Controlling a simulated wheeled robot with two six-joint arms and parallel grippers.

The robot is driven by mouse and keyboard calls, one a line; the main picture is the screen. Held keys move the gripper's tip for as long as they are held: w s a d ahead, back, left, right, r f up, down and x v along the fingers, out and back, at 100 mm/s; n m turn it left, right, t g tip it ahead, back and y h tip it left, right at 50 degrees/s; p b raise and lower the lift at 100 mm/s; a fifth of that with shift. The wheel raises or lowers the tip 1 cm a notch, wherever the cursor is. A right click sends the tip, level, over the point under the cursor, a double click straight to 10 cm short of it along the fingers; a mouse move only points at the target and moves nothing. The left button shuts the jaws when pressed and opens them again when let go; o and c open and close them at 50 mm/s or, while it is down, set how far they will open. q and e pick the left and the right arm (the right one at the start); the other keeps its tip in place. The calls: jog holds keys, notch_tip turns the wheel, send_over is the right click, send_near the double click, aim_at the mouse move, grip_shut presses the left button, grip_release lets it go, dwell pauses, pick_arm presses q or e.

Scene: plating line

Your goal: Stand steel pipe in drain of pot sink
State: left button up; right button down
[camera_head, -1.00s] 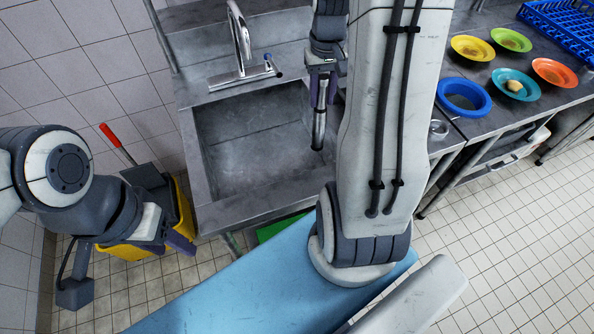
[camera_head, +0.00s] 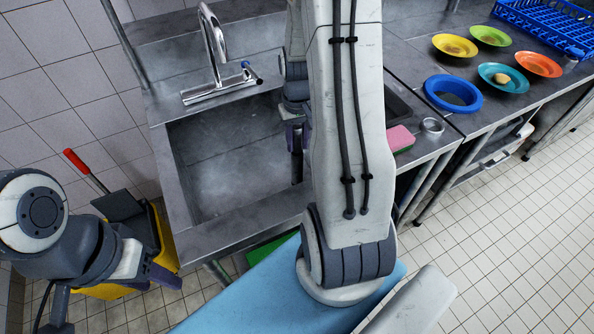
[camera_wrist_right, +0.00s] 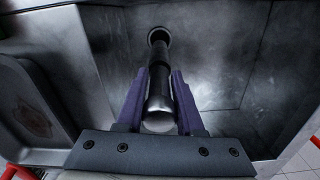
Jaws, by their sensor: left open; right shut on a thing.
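The steel pipe (camera_wrist_right: 160,100) is held between the purple fingers of my right gripper (camera_wrist_right: 159,92). In the right wrist view its far end overlaps the round dark drain (camera_wrist_right: 159,34) in the sink floor; I cannot tell whether it is inside or just above it. In the head view the pipe (camera_head: 297,168) points down into the basin of the pot sink (camera_head: 225,165), near the basin's right side, partly behind my right arm. My right gripper (camera_head: 297,138) shows there too. My left gripper (camera_head: 154,275) is open and empty, low at the left, outside the sink.
A faucet (camera_head: 216,60) stands at the sink's back edge. A pink sponge (camera_head: 399,138) and small metal ring (camera_head: 432,126) lie right of the sink. A blue bowl (camera_head: 453,93), colored plates and a blue rack (camera_head: 548,22) are farther right. A yellow bucket (camera_head: 168,245) stands at lower left.

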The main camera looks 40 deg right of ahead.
aim_at(298, 158)
jog(key=shift+f, duration=3.25)
jog(key=c, duration=0.5)
grip_release()
jog(key=shift+c, duration=0.2)
